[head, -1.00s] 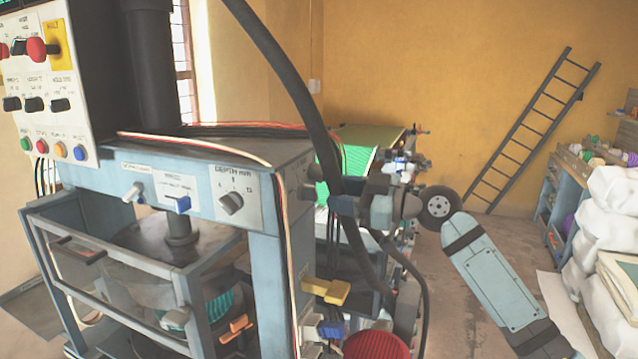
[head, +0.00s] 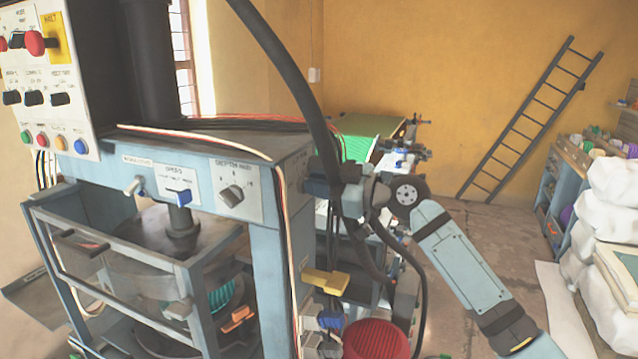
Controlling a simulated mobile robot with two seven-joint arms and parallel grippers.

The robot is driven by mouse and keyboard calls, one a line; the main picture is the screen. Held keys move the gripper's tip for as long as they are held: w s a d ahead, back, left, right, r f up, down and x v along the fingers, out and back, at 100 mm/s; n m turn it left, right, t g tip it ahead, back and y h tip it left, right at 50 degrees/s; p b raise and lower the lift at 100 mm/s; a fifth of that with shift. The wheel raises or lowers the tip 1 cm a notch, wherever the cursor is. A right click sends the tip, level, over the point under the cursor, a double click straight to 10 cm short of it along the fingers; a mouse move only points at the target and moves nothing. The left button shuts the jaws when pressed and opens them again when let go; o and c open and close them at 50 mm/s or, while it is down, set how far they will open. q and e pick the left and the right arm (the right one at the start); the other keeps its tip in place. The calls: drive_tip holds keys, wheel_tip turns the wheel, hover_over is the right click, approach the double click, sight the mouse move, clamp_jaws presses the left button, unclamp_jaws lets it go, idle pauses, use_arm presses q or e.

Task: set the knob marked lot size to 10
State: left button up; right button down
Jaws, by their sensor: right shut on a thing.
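My right gripper (head: 313,187) is at the right side face of the blue-grey press (head: 272,240), behind the front corner post. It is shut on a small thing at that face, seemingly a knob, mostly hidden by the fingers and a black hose. I cannot read any lot size marking there. A grey knob (head: 231,195) on a white plate marked depth is on the front beam, apart from the gripper. Several small black knobs (head: 36,97) sit on the white control panel (head: 62,119) at the upper left. My left gripper is not in view.
A thick black hose (head: 290,80) hangs down in front of my right wrist. A yellow handle (head: 326,281) and a red round thing (head: 376,338) are below it. White sacks (head: 612,208) stand at the right. The floor between has free room.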

drive_tip(key=shift+m, duration=0.3)
drive_tip(key=shift+w+d+m+p, duration=0.1)
drive_tip(key=shift+m+p, duration=0.1)
drive_tip(key=shift+m, duration=1.15)
drive_tip(key=shift+w+m+p, duration=0.15)
drive_tip(key=shift+m+p, duration=0.05)
drive_tip(key=shift+m, duration=1.2)
drive_tip(key=shift+w+d+m+p, duration=0.1)
drive_tip(key=shift+m+p, duration=0.1)
drive_tip(key=shift+m, duration=1.15)
drive_tip(key=c, duration=1.1)
unclamp_jaws()
drive_tip(key=shift+c, duration=0.2)
drive_tip(key=shift+d, duration=0.1)
